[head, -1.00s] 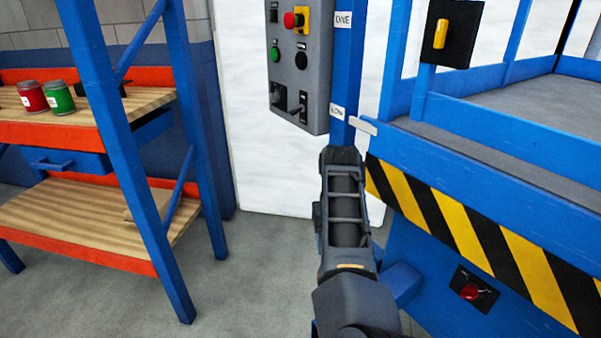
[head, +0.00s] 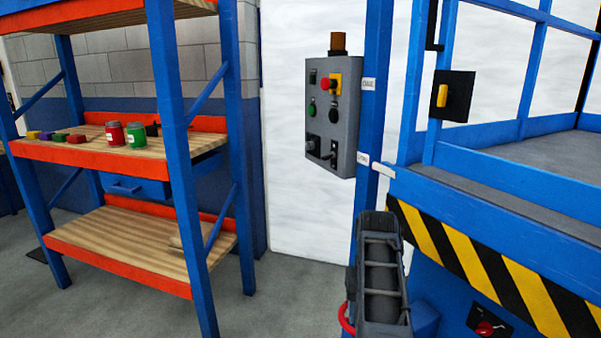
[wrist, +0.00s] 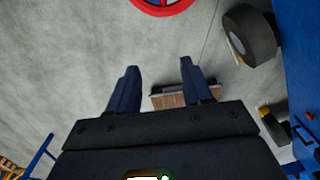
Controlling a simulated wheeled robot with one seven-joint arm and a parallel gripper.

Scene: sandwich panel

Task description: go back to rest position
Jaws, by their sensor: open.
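My gripper (wrist: 160,84) shows in the wrist view with its two dark fingers spread apart and nothing between them. It hangs over the grey concrete floor (wrist: 75,60). A small brown-topped object (wrist: 170,101) shows behind the right finger, partly hidden, and I cannot tell what it is. In the head view my dark arm stands at the lower middle, in front of the blue post, and its gripper end is not visible there. The grey control panel (head: 348,110), with a red button on yellow and dark levers, is mounted above and left of the arm.
A blue lift platform (head: 505,190) with a striped edge (head: 480,265) stands close on the right. A blue and orange shelf (head: 110,155) with red and green jars is on the left. A red ring (wrist: 163,7) lies at the wrist view's top. Floor between shelf and arm is clear.

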